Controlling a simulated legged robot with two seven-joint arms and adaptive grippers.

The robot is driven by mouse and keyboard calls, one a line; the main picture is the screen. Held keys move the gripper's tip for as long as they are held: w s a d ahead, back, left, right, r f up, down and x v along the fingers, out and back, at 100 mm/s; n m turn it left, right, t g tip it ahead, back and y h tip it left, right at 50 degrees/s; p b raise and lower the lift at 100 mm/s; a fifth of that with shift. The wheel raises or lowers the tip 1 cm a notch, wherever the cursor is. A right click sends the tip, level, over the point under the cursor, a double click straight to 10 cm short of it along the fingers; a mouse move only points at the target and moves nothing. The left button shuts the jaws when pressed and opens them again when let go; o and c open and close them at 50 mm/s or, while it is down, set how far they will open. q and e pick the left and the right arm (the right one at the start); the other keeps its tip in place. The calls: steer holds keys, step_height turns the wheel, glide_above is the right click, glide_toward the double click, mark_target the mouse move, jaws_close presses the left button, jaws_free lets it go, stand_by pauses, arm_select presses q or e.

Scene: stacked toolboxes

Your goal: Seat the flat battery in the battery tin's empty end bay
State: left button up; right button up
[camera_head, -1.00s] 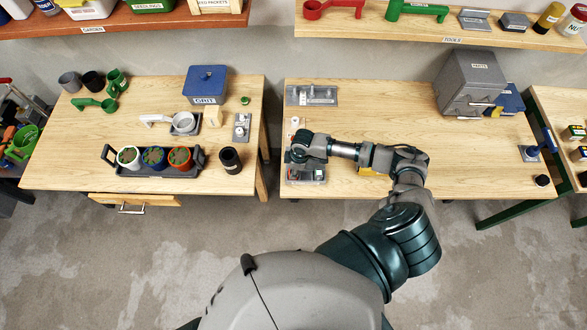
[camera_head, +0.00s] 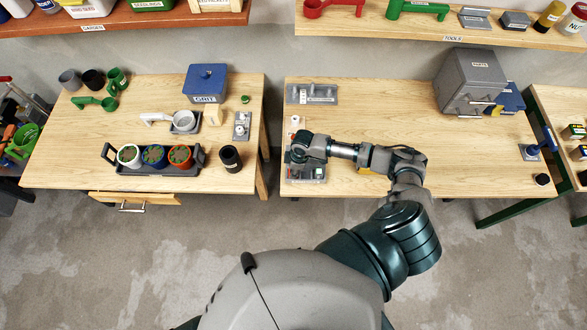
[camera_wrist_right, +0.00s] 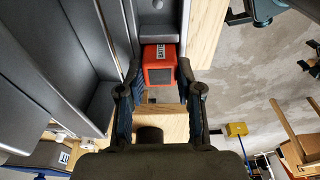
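In the right wrist view, a small orange-red battery (camera_wrist_right: 160,75) with a white label sits between the fingertips of my right gripper (camera_wrist_right: 160,68). The fingertips look closed onto its two sides. Just beyond it are grey walls and a recess (camera_wrist_right: 157,20), apparently of the tin; whether the battery touches its floor cannot be told. In the head view my right gripper (camera_head: 297,157) points down at the left end of the right bench, over a grey container (camera_head: 292,178) with small items. The gripper hides part of that container and the battery. My left gripper is out of view.
A grey tray (camera_head: 330,102) with small parts lies behind the gripper on the right bench (camera_head: 390,100). A grey box (camera_head: 470,82) stands at the bench's back right. A gap separates this bench from the left bench (camera_head: 50,155). The bench middle is mostly clear.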

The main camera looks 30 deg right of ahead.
steer(key=o, duration=0.5)
steer(key=shift+c, duration=0.2)
step_height(320, 180, up, 12)
steer(key=d, duration=0.1)
steer(key=shift+s+d+f, duration=0.15)
steer(key=shift+s+d, duration=0.25)
